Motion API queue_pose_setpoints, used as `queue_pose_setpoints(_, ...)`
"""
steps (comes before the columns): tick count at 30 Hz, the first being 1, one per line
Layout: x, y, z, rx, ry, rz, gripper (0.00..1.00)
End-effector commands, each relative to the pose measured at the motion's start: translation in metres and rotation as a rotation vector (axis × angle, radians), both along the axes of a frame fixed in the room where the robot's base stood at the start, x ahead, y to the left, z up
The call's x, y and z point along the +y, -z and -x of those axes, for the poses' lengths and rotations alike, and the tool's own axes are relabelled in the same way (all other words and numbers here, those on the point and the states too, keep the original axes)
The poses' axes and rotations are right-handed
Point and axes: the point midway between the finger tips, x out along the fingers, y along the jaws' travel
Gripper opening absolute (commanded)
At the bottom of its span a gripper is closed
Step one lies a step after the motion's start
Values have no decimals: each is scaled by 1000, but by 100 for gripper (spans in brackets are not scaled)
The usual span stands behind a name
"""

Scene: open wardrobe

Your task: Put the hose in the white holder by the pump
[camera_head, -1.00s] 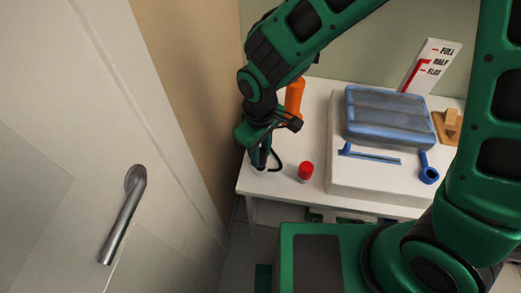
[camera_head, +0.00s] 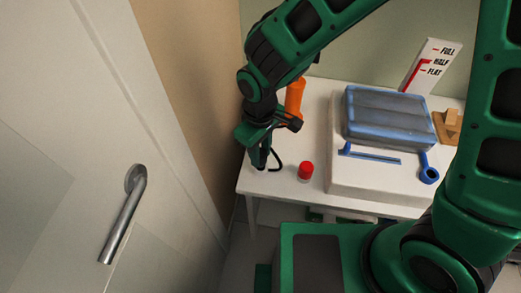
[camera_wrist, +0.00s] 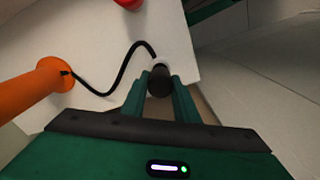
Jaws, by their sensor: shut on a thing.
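An orange pump (camera_head: 294,97) stands upright at the back left of the white table, partly behind my arm. It also shows at the left of the wrist view (camera_wrist: 38,86). A thin black hose (camera_wrist: 116,80) curves from the pump to a thick dark end piece (camera_wrist: 159,82). My gripper (camera_wrist: 160,92) is shut on that end piece, with a green finger on each side. In the head view my gripper (camera_head: 259,160) points down, low over the table's left front corner, and the hose (camera_head: 278,160) loops beside it. I cannot clearly make out the white holder against the white table.
A red-capped white container (camera_head: 305,172) stands right of my gripper. A blue case (camera_head: 388,116) lies on a raised white block (camera_head: 350,187), with blue pieces in front. A FULL/HALF/FLAT gauge board (camera_head: 430,66) stands behind. A brown wall and a door with handle (camera_head: 124,212) are left.

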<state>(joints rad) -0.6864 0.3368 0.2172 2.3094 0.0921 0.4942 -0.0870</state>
Motion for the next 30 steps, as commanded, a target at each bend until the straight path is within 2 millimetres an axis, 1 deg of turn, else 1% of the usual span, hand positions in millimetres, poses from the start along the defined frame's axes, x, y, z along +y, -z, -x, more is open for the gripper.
queue_pose_setpoints(30, 0, 21, 0, 0, 0, 0, 0)
